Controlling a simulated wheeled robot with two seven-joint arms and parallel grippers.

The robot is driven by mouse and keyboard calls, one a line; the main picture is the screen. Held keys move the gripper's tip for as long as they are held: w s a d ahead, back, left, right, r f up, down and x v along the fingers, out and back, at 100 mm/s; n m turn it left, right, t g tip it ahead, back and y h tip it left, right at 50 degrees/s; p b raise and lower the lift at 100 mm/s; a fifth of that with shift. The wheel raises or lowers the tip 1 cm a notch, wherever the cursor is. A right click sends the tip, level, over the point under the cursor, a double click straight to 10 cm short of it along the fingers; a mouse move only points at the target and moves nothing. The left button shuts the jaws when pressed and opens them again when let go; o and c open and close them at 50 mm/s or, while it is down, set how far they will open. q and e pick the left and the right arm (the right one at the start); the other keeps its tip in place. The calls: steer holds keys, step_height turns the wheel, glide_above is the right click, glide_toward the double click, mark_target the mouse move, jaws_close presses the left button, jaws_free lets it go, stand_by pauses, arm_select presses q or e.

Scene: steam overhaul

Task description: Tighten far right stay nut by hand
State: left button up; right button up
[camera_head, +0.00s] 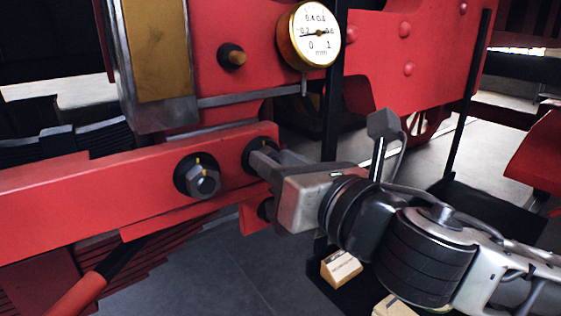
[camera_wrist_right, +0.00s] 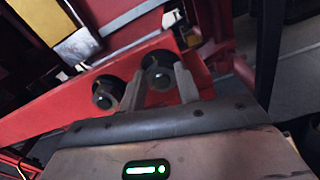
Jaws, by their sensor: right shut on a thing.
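Two stay nuts sit side by side on the red horizontal bar (camera_head: 90,172). The left nut (camera_head: 204,181) is a grey hex nut with a dark washer and a yellow mark, free of any gripper; it also shows in the wrist view (camera_wrist_right: 105,97). My right gripper (camera_head: 262,160) reaches in from the right and is shut on the far right stay nut, which its fingers mostly hide in the head view. In the wrist view the far right nut (camera_wrist_right: 160,77) shows between the two fingertips. My left gripper is not in view.
A brass dial gauge (camera_head: 309,35) hangs above my right gripper, in front of a dark upright post. A black bolt with a brass tip (camera_head: 231,57) stands out from the red plate. A small labelled block (camera_head: 341,268) lies below my right arm. Grey floor is open below the bar.

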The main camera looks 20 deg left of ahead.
steer(key=shift+m, duration=0.4)
steer(key=m+p, duration=0.1)
steer(key=m, duration=0.3)
steer(key=shift+w+d+m, duration=0.1)
steer(key=shift+w+m, duration=0.05)
steer(key=shift+m, duration=0.25)
steer(key=m, duration=1)
steer(key=f+m, duration=0.1)
steer(key=m, duration=0.5)
steer(key=shift+w+f, duration=0.1)
steer(key=o, duration=1)
steer(key=shift+d, duration=0.1)
